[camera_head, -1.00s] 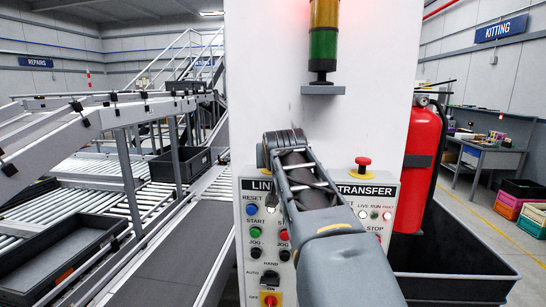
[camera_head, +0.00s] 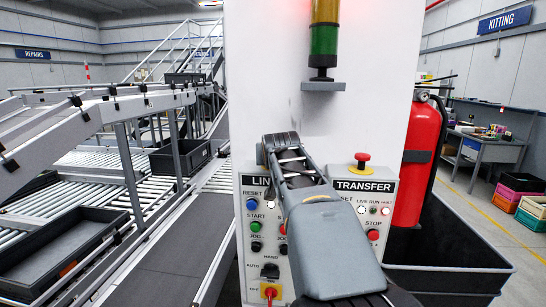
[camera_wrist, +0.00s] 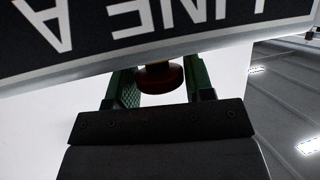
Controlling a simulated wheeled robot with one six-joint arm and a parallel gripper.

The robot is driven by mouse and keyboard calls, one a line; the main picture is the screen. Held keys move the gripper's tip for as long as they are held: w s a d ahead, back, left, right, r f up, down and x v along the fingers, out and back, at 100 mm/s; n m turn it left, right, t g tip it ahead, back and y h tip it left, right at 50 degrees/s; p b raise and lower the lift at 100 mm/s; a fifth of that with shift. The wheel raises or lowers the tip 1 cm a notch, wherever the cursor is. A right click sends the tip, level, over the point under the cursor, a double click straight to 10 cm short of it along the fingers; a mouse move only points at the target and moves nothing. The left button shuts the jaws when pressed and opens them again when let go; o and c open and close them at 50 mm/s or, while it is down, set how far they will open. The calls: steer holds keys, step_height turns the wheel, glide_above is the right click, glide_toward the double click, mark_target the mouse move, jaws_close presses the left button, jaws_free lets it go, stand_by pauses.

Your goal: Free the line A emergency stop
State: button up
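The line A emergency stop, a red mushroom button (camera_wrist: 160,79), shows in the wrist view just under the upside-down LINE A label (camera_wrist: 150,28). My gripper (camera_wrist: 161,84) has one green finger on each side of the button. The button fills the space between the fingertips, with no clear gap on either side. The label is tilted relative to my gripper.
The TRANSFER half has its own red emergency stop (camera_head: 362,160) close to the right of my gripper. A stack light (camera_head: 323,45) on a small shelf (camera_head: 323,86) sits above. A fire extinguisher (camera_head: 418,165) and black bin (camera_head: 450,250) stand right; a conveyor (camera_head: 160,260) runs left.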

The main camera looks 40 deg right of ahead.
steer(key=c, duration=0.5)
steer(key=shift+r, duration=0.9)
steer(key=o, duration=0.9)
steer(key=shift+f, duration=0.1)
steer(key=b+v, duration=0.3)
steer(key=v, duration=1)
steer(key=shift+s+a, duration=0.15)
steer(key=shift+s, duration=0.2)
